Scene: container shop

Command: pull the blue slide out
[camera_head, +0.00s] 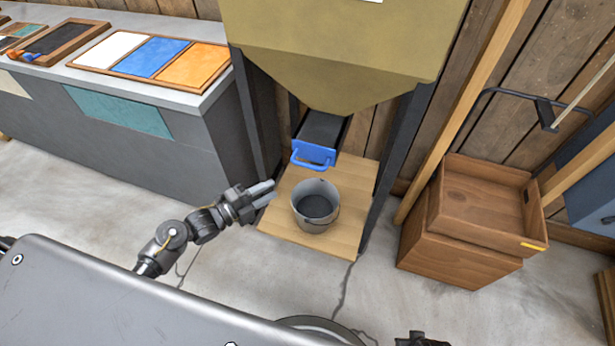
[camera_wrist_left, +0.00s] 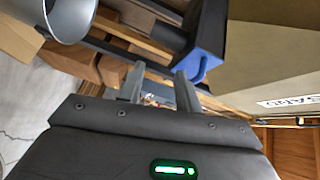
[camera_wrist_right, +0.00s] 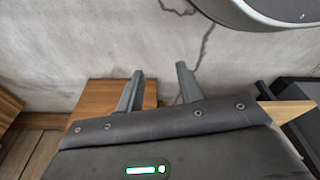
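The blue slide (camera_head: 316,154) sits under the tan hopper, with its blue front plate and loop handle facing me and a dark channel behind it. In the left wrist view the blue handle (camera_wrist_left: 200,68) is ahead of my fingers, to the upper right. My left gripper (camera_head: 272,188) is left of and below the handle, beside the bucket, apart from both. Its fingers show a gap in the left wrist view (camera_wrist_left: 160,84), with nothing held. My right gripper (camera_wrist_right: 159,80) is open and empty over the floor; only a dark bit of that arm shows at the head view's bottom edge.
A grey metal bucket (camera_head: 304,212) stands on a wooden board (camera_head: 285,233) below the slide. Dark legs (camera_head: 398,150) of the hopper (camera_head: 335,60) flank it. Wooden crates (camera_head: 455,240) stand right; a grey counter (camera_head: 190,130) stands left. Floor in front is clear.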

